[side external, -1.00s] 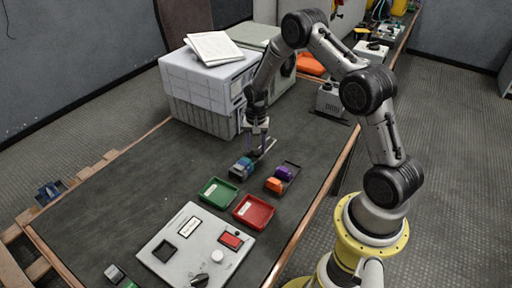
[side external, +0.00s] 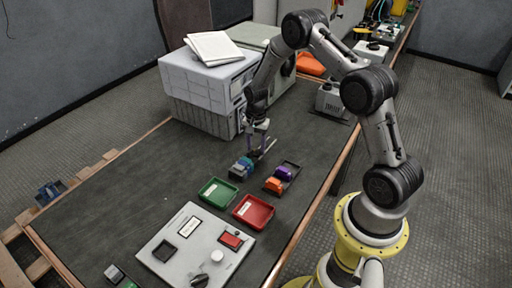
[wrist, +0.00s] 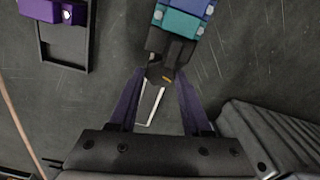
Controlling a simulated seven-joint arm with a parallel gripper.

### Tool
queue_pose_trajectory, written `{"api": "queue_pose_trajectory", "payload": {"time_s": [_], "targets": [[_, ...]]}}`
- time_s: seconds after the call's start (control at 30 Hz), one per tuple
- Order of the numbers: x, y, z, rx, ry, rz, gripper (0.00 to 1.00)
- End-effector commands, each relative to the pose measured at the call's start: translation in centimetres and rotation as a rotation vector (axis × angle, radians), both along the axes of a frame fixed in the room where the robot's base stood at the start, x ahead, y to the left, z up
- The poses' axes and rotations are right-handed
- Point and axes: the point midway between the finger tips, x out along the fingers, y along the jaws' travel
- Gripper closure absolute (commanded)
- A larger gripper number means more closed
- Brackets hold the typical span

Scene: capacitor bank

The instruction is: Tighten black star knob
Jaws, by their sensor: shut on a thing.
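The black star knob (wrist: 160,75) sits at the end of a dark holder, below the teal and blue blocks (wrist: 182,20) in the wrist view. It carries a small orange mark. My gripper (wrist: 160,75) has purple fingers, one on each side of the knob, and is shut on it. In the side view my gripper (side external: 259,152) points down just behind the blue and teal blocks (side external: 241,167). The knob is too small and too covered to make out there.
A second holder with purple and orange blocks (side external: 279,180) stands to the right. A green tray (side external: 217,192), a red tray (side external: 253,211) and a grey panel (side external: 188,256) lie nearer the camera. Grey equipment boxes (side external: 205,95) stand behind. The table's left side is clear.

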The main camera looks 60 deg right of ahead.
Motion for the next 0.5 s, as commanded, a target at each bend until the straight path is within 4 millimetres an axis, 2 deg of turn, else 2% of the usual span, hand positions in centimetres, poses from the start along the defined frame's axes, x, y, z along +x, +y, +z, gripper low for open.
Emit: {"api": "queue_pose_trajectory", "payload": {"time_s": [0.23, 0.5], "targets": [[-0.08, 0.01, -0.02, 0.001, 0.001, -0.202, 1.0], [-0.11, 0.02, -0.03, 0.001, 0.001, -0.232, 1.0]]}}
